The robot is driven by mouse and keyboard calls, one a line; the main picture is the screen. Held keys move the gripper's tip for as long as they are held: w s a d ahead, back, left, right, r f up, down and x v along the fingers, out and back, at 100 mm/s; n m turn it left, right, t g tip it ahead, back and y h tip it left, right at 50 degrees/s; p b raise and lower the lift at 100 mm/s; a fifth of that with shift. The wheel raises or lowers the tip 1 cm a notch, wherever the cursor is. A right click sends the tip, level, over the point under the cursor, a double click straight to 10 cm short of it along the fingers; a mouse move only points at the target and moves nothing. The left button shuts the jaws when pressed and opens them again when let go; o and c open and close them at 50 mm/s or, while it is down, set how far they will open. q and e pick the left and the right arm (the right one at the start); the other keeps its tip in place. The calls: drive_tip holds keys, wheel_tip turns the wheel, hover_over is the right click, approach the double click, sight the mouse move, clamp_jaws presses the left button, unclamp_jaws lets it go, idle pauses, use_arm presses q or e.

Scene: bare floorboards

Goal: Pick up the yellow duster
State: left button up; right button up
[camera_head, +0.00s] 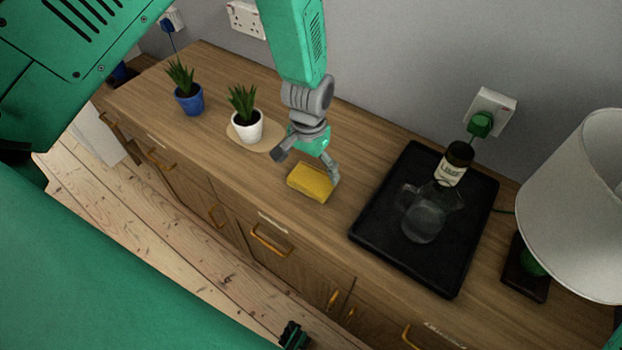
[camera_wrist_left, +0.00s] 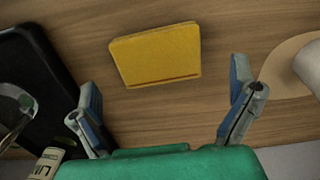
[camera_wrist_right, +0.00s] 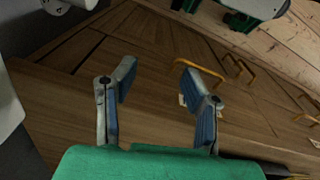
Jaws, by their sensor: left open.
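The yellow duster (camera_head: 311,183) is a block-like pad lying on the wooden sideboard top (camera_head: 365,150). My left gripper (camera_head: 307,168) is open just above it, with its fingers apart and nothing between them. In the left wrist view the duster (camera_wrist_left: 157,55) lies ahead of the open fingers (camera_wrist_left: 165,112), between their lines and apart from both. My right gripper (camera_wrist_right: 158,85) is open and empty over the wooden furniture in the right wrist view.
A black tray (camera_head: 377,232) with a glass jug (camera_head: 425,220) and a dark bottle (camera_head: 455,165) stands right of the duster. A white pot plant (camera_head: 247,128) on a round mat and a blue pot plant (camera_head: 188,103) stand left. A lamp (camera_head: 575,205) is far right.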

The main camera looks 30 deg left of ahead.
sight(312, 177)
use_arm(q)
drive_tip(key=shift+d+f, duration=0.25)
drive_tip(key=shift+f, duration=0.05)
drive_tip(key=f, duration=0.4)
drive_tip(key=shift+w+d+f+p, duration=0.1)
drive_tip(key=shift+w+d+p, duration=0.1)
drive_tip(key=shift+p, duration=0.2)
drive_tip(key=shift+a+f, duration=0.2)
drive_tip(key=shift+a, duration=0.3)
drive_tip(key=c, duration=0.9)
drive_tip(key=shift+o, duration=0.2)
drive_tip(key=shift+d+r, duration=0.1)
drive_tip(key=shift+d, duration=0.4)
drive_tip(key=shift+a+r, duration=0.15)
drive_tip(key=shift+r, duration=0.4)
wheel_tip(312, 177, up, 8)
drive_tip(key=shift+a+r+b, duration=0.1)
drive_tip(key=shift+b, duration=0.2)
drive_tip(key=shift+d+r, duration=0.2)
drive_tip(key=shift+r, duration=0.15)
